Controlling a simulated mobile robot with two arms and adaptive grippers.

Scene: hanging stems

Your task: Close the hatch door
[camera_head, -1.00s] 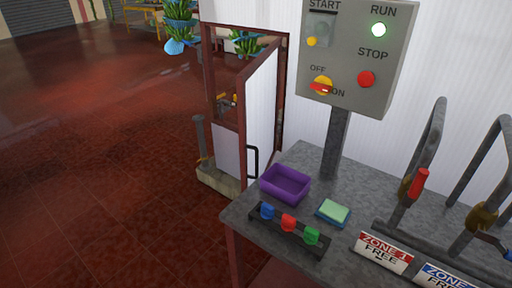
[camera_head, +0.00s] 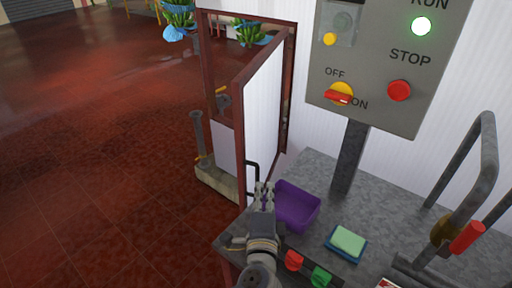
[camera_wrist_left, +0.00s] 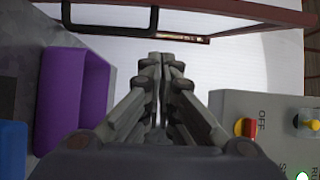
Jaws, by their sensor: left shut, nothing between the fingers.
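The hatch door (camera_head: 264,110) is a white panel with a red-brown edge. It stands open, swung out from its red-brown frame (camera_head: 288,90) in the white wall. A black U-shaped handle (camera_head: 253,176) is on its face near the free edge. My left gripper (camera_head: 264,188) is shut and empty beside the handle, over the table's back-left corner. In the left wrist view its closed fingertips (camera_wrist_left: 160,62) point toward the handle (camera_wrist_left: 110,28), with a small apparent gap; contact cannot be told from the head view. My right gripper is not in view.
A purple bin (camera_head: 297,207) stands on the grey table (camera_head: 330,172), close to my left gripper. A green sponge (camera_head: 348,240) and coloured knobs (camera_head: 293,260) are nearby. A control box (camera_head: 372,70) on a post rises behind. A grey post (camera_head: 198,135) stands left of the doorway.

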